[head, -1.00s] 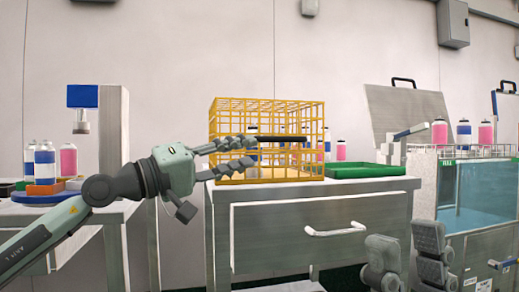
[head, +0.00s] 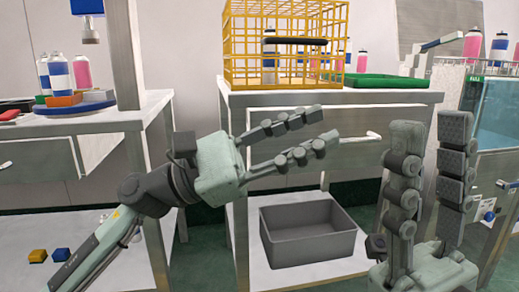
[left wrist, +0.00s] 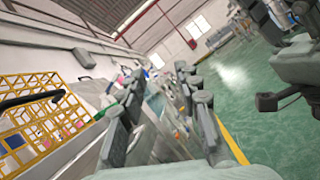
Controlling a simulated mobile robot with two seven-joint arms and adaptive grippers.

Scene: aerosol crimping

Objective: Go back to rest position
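My left gripper (head: 322,130) is open and empty in the head view, in front of the drawer table and below the yellow wire cage (head: 240,50). Its spread fingers also show in the left wrist view (left wrist: 160,90), with nothing between them. My right gripper (head: 430,140) points upward at the lower right of the head view. Its fingers are apart and hold nothing. Both grippers are clear of the cage.
The drawer table (head: 300,98) bears the cage and a green tray (head: 375,81). A grey bin (head: 312,240) sits on its lower shelf. At left, a table (head: 90,118) carries cans on a blue round plate. A water tank (head: 495,110) stands at right.

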